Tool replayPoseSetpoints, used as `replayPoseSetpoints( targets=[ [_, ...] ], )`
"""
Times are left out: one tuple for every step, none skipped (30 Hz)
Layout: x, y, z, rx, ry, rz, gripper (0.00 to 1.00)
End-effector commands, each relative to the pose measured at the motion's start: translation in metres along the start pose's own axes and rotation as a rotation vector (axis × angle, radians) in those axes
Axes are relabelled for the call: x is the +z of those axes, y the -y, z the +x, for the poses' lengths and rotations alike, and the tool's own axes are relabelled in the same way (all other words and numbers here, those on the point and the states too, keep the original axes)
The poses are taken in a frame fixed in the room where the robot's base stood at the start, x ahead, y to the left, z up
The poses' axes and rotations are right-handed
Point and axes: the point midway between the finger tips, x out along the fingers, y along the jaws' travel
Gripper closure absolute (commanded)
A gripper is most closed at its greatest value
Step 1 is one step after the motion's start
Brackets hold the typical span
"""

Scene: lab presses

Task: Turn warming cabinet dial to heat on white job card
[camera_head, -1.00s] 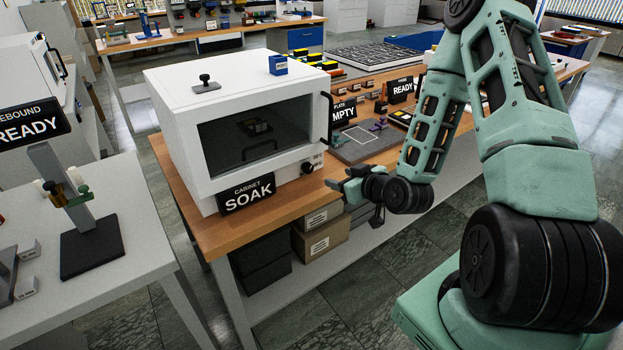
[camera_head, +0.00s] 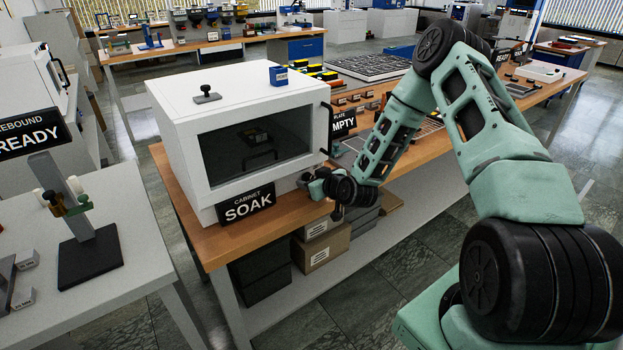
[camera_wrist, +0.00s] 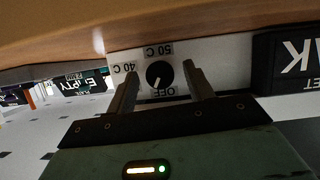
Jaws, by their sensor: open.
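The warming cabinet (camera_head: 240,110) is a white box with a dark glass door, standing on the wooden bench with a CABINET SOAK sign in front. Its black round dial (camera_wrist: 160,74) shows in the wrist view among upside-down labels 40 C, 50 C and OFF. The dial's white pointer mark is on the side toward OFF. My gripper (camera_wrist: 159,78) is open, its fingers on either side of the dial in that view; whether they touch it I cannot tell. In the head view my gripper (camera_head: 307,181) is at the cabinet's lower right front and hides the dial. I cannot make out a white job card.
The SOAK sign (camera_head: 248,206) stands close left of my gripper, and also shows in the wrist view (camera_wrist: 288,62). The wooden bench top (camera_head: 200,240) lies under the cabinet. A black door handle (camera_head: 327,128) sticks out above my gripper. Boxes (camera_head: 322,247) fill the shelf below.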

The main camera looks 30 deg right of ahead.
Motion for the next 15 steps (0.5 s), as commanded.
replayPoseSetpoints(
  targets=[
    [0.0002, 0.0004, 0.0016, -0.001, 0.001, 0.001, 0.48],
    [0.0003, 0.0005, 0.0022, -0.001, 0.001, 0.001, 0.48],
    [0.0004, 0.0004, 0.0027, -0.001, 0.001, 0.001, 0.48],
    [0.0004, 0.0004, 0.0028, -0.001, 0.001, 0.000, 0.48],
    [0.0004, 0.0004, 0.0029, -0.001, 0.001, 0.000, 0.48],
    [0.0004, 0.0003, 0.0028, 0.000, 0.001, 0.000, 0.48],
    [0.0004, 0.0003, 0.0028, 0.000, 0.001, 0.000, 0.48],
    [0.0004, 0.0003, 0.0027, 0.000, 0.001, 0.000, 0.48],
    [0.0004, 0.0002, 0.0027, 0.000, 0.001, 0.000, 0.48],
    [0.0004, 0.0002, 0.0026, 0.000, 0.001, 0.000, 0.56],
    [0.0004, 0.0001, 0.0026, 0.000, 0.001, 0.000, 0.65],
    [0.0004, 0.0001, 0.0026, 0.000, 0.001, 0.000, 0.76],
    [0.0004, 0.0001, 0.0026, 0.000, 0.001, 0.000, 0.84],
    [0.0004, 0.0001, 0.0025, 0.000, 0.001, 0.000, 0.92],
    [0.0004, 0.0001, 0.0025, 0.000, 0.000, 0.000, 0.93]
  ],
)
